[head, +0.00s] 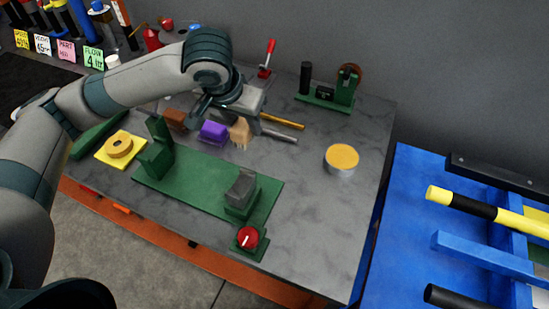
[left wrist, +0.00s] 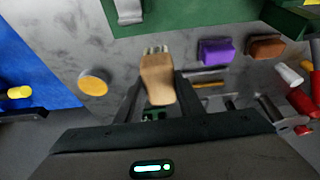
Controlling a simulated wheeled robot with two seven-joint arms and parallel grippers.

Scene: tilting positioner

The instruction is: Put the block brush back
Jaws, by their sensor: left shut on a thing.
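The block brush (head: 240,132) has a tan wooden body and short pale bristles. My left gripper (head: 238,117) is shut on it, over the back middle of the grey worktop. In the left wrist view the brush (left wrist: 157,80) stands out between the two dark fingers (left wrist: 160,98), with its bristles at the far end. I cannot tell how high it is above the worktop. My right gripper is not in view.
A purple block (head: 213,131) and a brown block (head: 174,119) lie left of the brush. The green positioner base (head: 195,186) is in front, with a red knob (head: 247,237). A yellow-topped tin (head: 341,158) stands right. The worktop between tin and base is clear.

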